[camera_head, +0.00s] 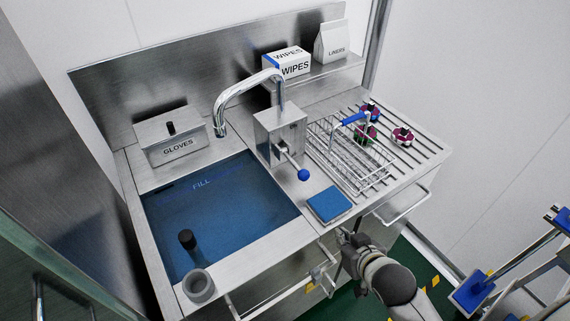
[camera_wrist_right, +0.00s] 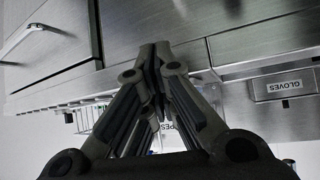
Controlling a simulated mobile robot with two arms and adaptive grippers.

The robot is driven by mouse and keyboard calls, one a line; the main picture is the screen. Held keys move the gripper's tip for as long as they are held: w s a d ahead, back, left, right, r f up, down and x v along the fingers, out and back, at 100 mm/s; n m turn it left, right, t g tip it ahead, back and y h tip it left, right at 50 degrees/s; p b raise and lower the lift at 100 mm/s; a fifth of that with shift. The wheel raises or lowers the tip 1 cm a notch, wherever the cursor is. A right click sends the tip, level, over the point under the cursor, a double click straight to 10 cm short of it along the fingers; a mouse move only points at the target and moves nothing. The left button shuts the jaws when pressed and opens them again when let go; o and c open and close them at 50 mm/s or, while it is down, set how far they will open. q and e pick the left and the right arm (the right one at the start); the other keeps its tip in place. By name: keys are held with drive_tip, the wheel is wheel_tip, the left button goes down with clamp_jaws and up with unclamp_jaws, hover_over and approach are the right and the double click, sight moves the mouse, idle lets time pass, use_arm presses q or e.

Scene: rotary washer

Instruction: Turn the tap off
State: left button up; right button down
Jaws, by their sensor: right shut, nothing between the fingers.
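The tap has a curved chrome spout (camera_head: 246,90) over the right back part of the water-filled basin (camera_head: 215,225). Its steel box body (camera_head: 281,133) stands at the basin's right edge. A lever with a blue ball knob (camera_head: 303,175) sticks out from the body toward the front right. No stream shows under the spout. My right gripper (camera_head: 346,240) is in front of the counter's front edge, below and to the right of the knob and apart from it. Its fingers (camera_wrist_right: 158,50) are together and empty in the right wrist view. My left gripper is not in view.
A blue sponge (camera_head: 329,204) lies on the counter near the knob. A wire basket (camera_head: 350,155) and several small coloured parts (camera_head: 402,137) are on the ribbed drainer. A gloves box (camera_head: 171,138) stands behind the basin. Front rails (camera_head: 405,208) project from the counter.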

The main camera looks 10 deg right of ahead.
drive_tip(key=w+r+t, duration=0.1)
drive_tip(key=w+r, duration=0.1)
drive_tip(key=w+r+t+y, duration=0.1)
drive_tip(key=w+r, duration=0.1)
drive_tip(key=r, duration=0.1)
drive_tip(key=w+r+t, duration=0.2)
drive_tip(key=r, duration=0.1)
drive_tip(key=shift+a+y, duration=0.3)
drive_tip(key=shift+a, duration=0.1)
wheel_tip(320, 180, up, 6)
drive_tip(key=w+t+y, duration=0.2)
drive_tip(key=t+y, duration=0.1)
drive_tip(key=p, duration=0.3)
hover_over(308, 174)
drive_tip(key=w, duration=0.2)
drive_tip(key=shift+s+d+r+n, duration=0.1)
drive_tip(key=shift+d+r+n, duration=0.1)
drive_tip(key=shift+r+n, duration=0.15)
drive_tip(key=f, duration=0.1)
drive_tip(key=s+f, duration=0.1)
drive_tip(key=f, duration=0.1)
drive_tip(key=shift+a, duration=0.1)
drive_tip(key=shift+s+f, duration=0.45)
drive_tip(key=shift+f, duration=0.05)
drive_tip(key=shift+w, duration=0.1)
